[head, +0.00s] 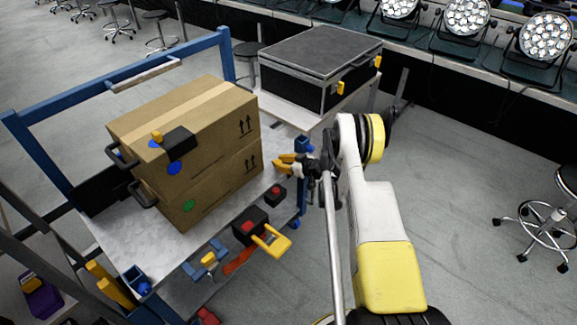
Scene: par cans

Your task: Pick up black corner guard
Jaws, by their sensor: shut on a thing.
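A black angled piece (181,143), which looks like the corner guard, sits over the top front edge of the upper cardboard box (215,105). My gripper (279,164), with yellow fingers, is over the right side of the cart, beside the boxes and well to the right of that black piece. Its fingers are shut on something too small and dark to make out. A small black block with a red top (276,195) is just below the fingers; I cannot tell whether they touch.
The boxes are stacked on a blue-framed cart (110,230). A black block with a red top and yellow handle (250,226) is at its front edge. A black case (318,70) stands behind. Stage lights (545,37) line the back. Floor at right is mostly clear, with a stool (548,225).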

